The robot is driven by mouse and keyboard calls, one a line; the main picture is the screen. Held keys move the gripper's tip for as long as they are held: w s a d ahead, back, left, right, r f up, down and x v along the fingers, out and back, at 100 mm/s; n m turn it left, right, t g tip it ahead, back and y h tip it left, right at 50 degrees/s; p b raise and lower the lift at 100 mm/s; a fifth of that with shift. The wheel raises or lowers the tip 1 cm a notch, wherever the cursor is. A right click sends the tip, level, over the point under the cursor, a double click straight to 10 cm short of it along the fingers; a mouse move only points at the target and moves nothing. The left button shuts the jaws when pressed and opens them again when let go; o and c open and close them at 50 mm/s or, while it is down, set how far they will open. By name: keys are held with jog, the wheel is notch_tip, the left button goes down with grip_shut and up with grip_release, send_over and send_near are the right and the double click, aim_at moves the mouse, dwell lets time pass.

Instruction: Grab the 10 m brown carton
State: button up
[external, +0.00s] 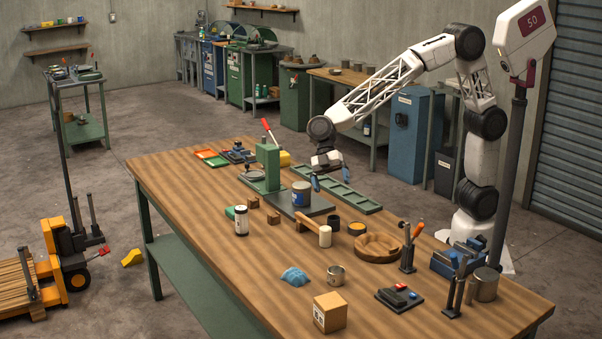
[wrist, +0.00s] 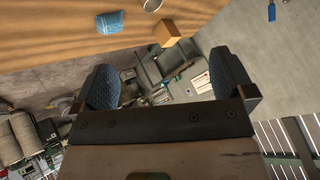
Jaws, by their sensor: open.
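The brown carton (external: 329,312) is a small cardboard box with a white label on its left face. It sits on the wooden table at the near edge in the external view. In the wrist view a brown box (wrist: 166,33) shows at the table's edge beyond the fingers. My gripper (external: 331,181) is in the air over the far side of the table, above the green tray and well away from the carton. In the wrist view my gripper (wrist: 168,90) has its two dark pads wide apart with nothing between them.
A blue cloth (external: 295,276) and a metal cup (external: 336,275) lie just behind the carton. The near left tabletop is clear.

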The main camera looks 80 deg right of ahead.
jog(key=w+a+f+n+g+y, duration=0.1)
jog(key=a+f+n, duration=0.15)
jog(key=a, duration=0.65)
jog(key=a+f+n+g, duration=0.1)
jog(key=a+f+n, duration=0.15)
jog(key=a, duration=0.65)
jog(key=n+g+y, duration=0.2)
jog(key=n+g, duration=0.1)
jog(key=n, duration=0.1)
send_near(330, 299)
jog(key=s+a, duration=0.2)
jog(key=shift+w+f, duration=0.2)
jog(key=shift+f, duration=0.25)
jog(key=shift+x, duration=1.3)
jog(key=shift+x, duration=2.6)
jog(key=c, duration=1)
